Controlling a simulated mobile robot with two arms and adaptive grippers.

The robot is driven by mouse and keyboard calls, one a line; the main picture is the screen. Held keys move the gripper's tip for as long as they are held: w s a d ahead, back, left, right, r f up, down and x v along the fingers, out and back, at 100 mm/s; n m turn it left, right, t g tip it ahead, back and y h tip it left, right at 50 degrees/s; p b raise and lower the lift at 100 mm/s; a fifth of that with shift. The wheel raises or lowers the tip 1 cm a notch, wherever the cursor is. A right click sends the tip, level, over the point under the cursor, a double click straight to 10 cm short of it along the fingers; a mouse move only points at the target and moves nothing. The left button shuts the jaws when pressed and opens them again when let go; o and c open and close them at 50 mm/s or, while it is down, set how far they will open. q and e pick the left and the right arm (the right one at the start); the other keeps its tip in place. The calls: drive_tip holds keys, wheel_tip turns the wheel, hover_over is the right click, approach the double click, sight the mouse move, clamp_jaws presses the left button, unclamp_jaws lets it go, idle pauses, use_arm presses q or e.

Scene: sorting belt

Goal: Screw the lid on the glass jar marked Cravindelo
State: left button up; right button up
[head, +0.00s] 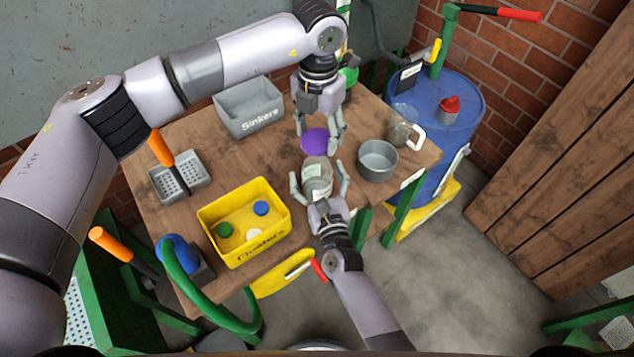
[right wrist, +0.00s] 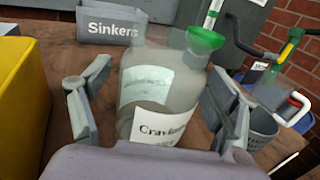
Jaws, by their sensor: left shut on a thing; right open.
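The glass jar (head: 317,184) stands upright on the wooden table. In the right wrist view its label reads "Cravin…" (right wrist: 158,127), with the rest cut off. My right gripper (head: 319,180) is open, with one finger on each side of the jar; gaps show between the fingers and the glass in the right wrist view. My left gripper (head: 318,135) is shut on a purple lid (head: 314,141), just behind the jar in the head view. The lid is off the jar and does not show in the right wrist view.
A grey "Sinkers" bin (head: 249,112) stands behind left. A yellow bin (head: 245,250) holding several discs is front left. A grey pot (head: 377,162) and a clear jug (head: 402,128) stand right. A grey perforated tray (head: 178,178) is far left. A blue drum (head: 455,120) stands beyond the table.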

drive_tip(key=shift+c, duration=0.3)
drive_tip(key=c, duration=1.7)
use_arm(q)
drive_tip(key=shift+f, duration=2.5)
use_arm(e)
drive_tip(key=shift+c, duration=0.2)
